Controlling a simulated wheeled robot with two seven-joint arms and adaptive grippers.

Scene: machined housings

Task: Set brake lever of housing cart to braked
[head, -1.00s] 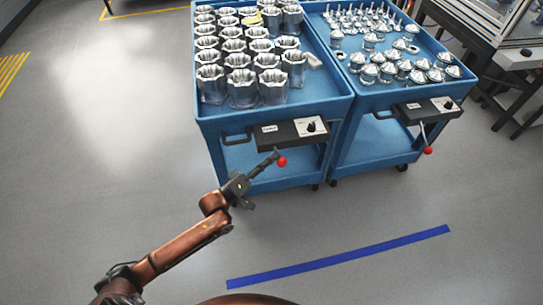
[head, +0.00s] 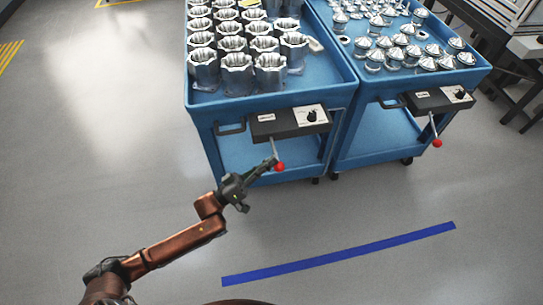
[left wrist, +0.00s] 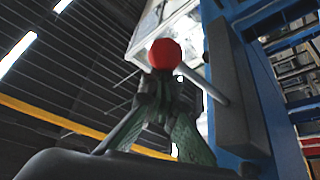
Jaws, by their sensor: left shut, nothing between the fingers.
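The left blue cart (head: 215,120) carries silver machined housings (head: 237,72). On its front is a black box (head: 290,122) with a dial and labels. A thin lever with a red knob (head: 280,167) hangs down from this box, slightly tilted. My left gripper (head: 271,163) is shut and empty, its tips right beside the knob; I cannot tell whether they touch. In the left wrist view the red knob (left wrist: 165,54) shows just beyond the finger tips (left wrist: 163,88), with its grey rod (left wrist: 205,85) running to the dark box. My right gripper is not in view.
A second blue cart (head: 375,130) stands close on the right with smaller silver parts and its own red-knobbed lever (head: 437,142). A blue line (head: 340,255) marks the floor in front. The floor left of the carts is clear. Dark-legged equipment stands at the upper right.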

